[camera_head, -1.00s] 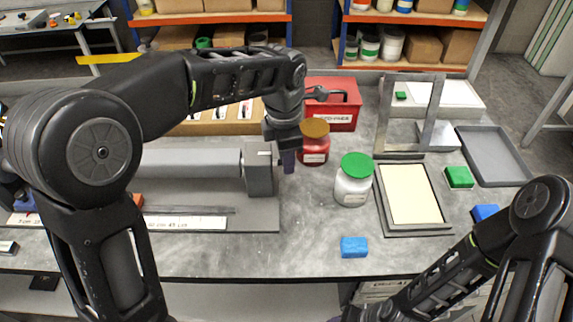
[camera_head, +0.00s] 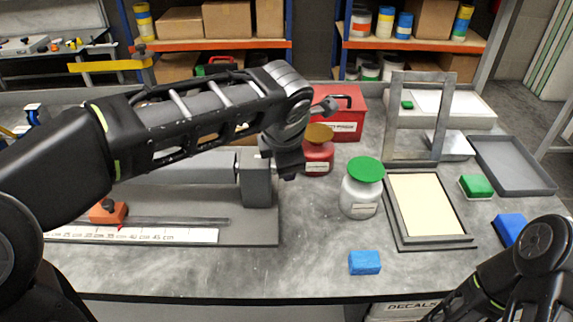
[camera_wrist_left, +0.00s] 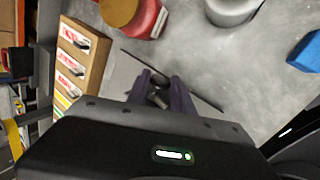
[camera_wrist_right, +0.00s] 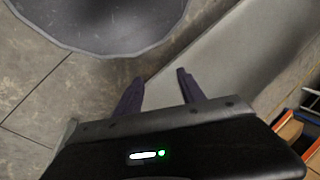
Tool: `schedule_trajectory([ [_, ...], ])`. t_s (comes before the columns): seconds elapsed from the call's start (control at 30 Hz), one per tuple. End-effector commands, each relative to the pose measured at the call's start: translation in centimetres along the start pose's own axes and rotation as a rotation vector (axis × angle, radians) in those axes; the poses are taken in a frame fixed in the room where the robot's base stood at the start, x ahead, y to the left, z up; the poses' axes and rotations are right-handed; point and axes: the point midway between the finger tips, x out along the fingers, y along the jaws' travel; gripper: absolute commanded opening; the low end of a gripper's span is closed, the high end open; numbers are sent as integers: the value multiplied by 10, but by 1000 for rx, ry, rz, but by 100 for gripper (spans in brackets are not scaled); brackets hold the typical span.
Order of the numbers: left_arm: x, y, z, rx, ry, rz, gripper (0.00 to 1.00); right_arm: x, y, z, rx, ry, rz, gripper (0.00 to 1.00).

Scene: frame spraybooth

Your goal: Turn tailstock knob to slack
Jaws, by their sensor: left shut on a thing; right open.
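The tailstock is the grey upright block (camera_head: 257,182) at the right end of the grey cylinder (camera_head: 195,168) on the grey fixture base (camera_head: 255,228). My left gripper (camera_wrist_left: 160,88) is at the block's right side, hidden behind its own wrist in the head view. In the left wrist view its purple fingers are shut on a small grey part, the tailstock knob (camera_wrist_left: 158,98). The knob's angle cannot be made out. My right gripper (camera_wrist_right: 161,78) is open and empty, over the floor in its wrist view.
A red jar (camera_head: 318,158) stands close behind the left gripper, with a red box (camera_head: 345,118) beyond it. A white jar with a green lid (camera_head: 360,196) stands to the right. A blue block (camera_head: 365,262) lies near the front edge. The bench between them is clear.

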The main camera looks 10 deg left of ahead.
Motion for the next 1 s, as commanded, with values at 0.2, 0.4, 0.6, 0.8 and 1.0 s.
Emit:
schedule_trajectory([
  [0.2,0,0,0,1,1,-1,40,0,0,0,0,0,0,47],
  [0.4,0,0,0,1,1,-1,50,0,0,0,0,0,0,47],
  [0.6,-1,0,0,0,0,0,50,0,0,0,0,0,0,47],
  [0.8,-19,0,1,0,-3,1,50,1,0,0,0,0,0,47],
  [1.0,-52,1,1,0,-3,2,50,2,1,0,0,0,0,47],
])
